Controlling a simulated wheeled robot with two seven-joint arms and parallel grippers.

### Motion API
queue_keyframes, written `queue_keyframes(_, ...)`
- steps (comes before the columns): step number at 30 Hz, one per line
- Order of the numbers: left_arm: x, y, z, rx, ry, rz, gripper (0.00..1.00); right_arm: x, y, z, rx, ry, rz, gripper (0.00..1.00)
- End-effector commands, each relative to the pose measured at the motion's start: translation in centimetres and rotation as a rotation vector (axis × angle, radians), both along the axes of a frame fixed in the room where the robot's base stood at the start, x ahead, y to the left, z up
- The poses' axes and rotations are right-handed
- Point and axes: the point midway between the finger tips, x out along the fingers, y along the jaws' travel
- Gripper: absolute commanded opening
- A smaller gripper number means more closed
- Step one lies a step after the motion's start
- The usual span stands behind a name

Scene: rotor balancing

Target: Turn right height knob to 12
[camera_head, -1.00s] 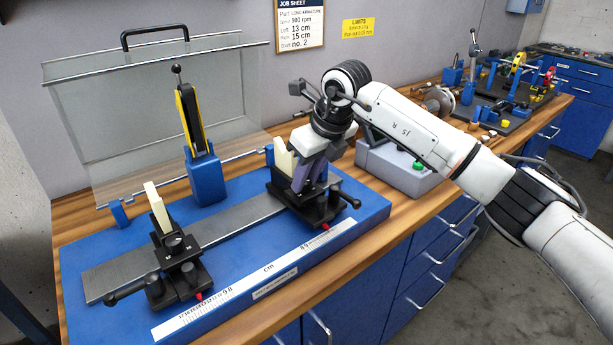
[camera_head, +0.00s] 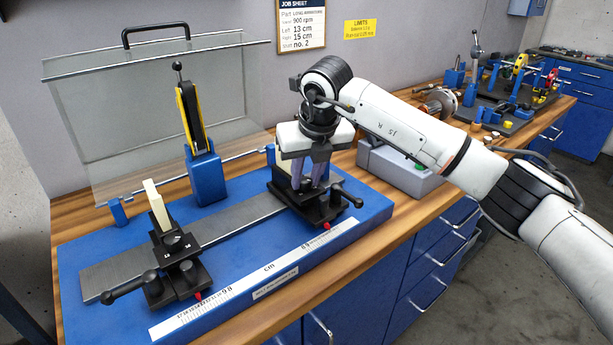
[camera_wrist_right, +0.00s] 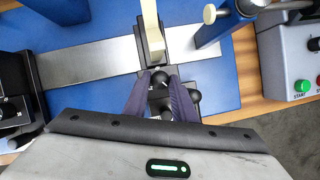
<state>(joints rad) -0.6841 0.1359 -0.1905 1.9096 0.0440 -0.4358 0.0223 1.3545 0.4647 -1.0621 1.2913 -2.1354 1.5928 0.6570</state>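The right support carriage (camera_head: 318,212) is a black block with a pale upright, on the right part of the rail. In the right wrist view its black round knob (camera_wrist_right: 159,79) with a white mark lies between my right gripper's fingertips. My right gripper (camera_head: 304,185) points down over this carriage with its purple fingers on either side of the knob. I cannot tell whether the fingers press on it. The knob is hidden by the fingers in the head view, and its setting is unreadable. My left gripper is not in view.
The left support carriage (camera_head: 178,280) stands on the steel rail (camera_head: 120,270) of the blue base (camera_head: 85,315). A blue post with a yellow-black arm (camera_head: 192,120) and a clear guard (camera_head: 110,130) stand behind. A grey control box (camera_head: 395,175) is to the right.

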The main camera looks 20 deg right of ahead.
Motion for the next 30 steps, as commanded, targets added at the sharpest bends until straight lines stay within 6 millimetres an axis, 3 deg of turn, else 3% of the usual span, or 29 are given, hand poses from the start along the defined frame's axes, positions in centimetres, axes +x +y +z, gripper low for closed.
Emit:
queue_keyframes(3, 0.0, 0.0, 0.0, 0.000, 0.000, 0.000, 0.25, 0.0, 0.0, 0.1, 0.001, -0.002, 0.000, 0.42)
queue_keyframes(14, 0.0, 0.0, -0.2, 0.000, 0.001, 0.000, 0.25, -0.2, 0.0, 0.5, 0.001, -0.002, 0.001, 0.42)
queue_keyframes(30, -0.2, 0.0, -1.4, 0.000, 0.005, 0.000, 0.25, -3.6, -0.1, 8.8, 0.001, -0.004, 0.001, 0.42)
